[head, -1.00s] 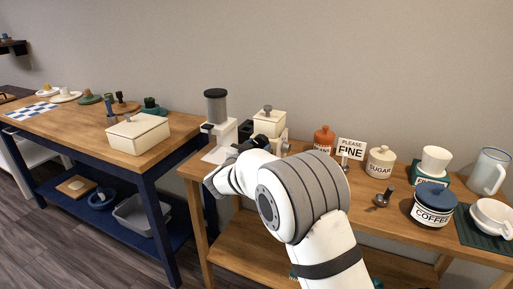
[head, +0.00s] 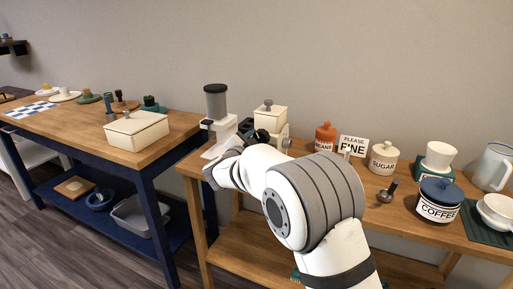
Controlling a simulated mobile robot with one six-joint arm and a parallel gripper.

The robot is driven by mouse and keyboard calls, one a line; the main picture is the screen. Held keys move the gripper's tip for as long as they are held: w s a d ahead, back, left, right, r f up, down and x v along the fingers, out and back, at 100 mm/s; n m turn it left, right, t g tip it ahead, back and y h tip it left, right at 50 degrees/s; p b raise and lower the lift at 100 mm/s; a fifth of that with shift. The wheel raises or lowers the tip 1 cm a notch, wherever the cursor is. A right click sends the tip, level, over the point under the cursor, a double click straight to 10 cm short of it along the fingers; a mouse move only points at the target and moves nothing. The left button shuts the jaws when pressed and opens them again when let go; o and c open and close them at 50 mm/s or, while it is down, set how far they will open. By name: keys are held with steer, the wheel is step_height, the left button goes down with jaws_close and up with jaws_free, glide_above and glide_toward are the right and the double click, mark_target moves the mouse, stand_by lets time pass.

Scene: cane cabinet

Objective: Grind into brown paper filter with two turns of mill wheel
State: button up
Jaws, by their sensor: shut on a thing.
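A cream box-shaped mill (head: 270,117) with a knob on its lid stands at the left end of the right-hand table. A white machine with a dark grey cylinder (head: 216,102) on top stands just left of it. My gripper (head: 257,135) is at the front of the cream mill, its dark fingers partly hidden by my white wrist. It is shut on what seems to be the mill wheel, though the grip itself is hard to see. I cannot make out a brown paper filter.
An orange canister (head: 325,137), a sign (head: 353,147), a sugar jar (head: 384,158), a small metal tool (head: 387,193), a white cup on a green stand (head: 438,157) and a blue-lidded coffee jar (head: 438,200) stand to the right. A cream lidded box (head: 137,131) sits on the left table.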

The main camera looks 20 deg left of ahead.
steer(key=shift+m+b, duration=1.3)
steer(key=shift+m, duration=0.8)
steer(key=o, duration=1)
steer(key=s, duration=0.7)
steer(key=shift+s+a+r, duration=0.2)
steer(key=shift+s+a, duration=0.15)
steer(key=shift+a, duration=0.1)
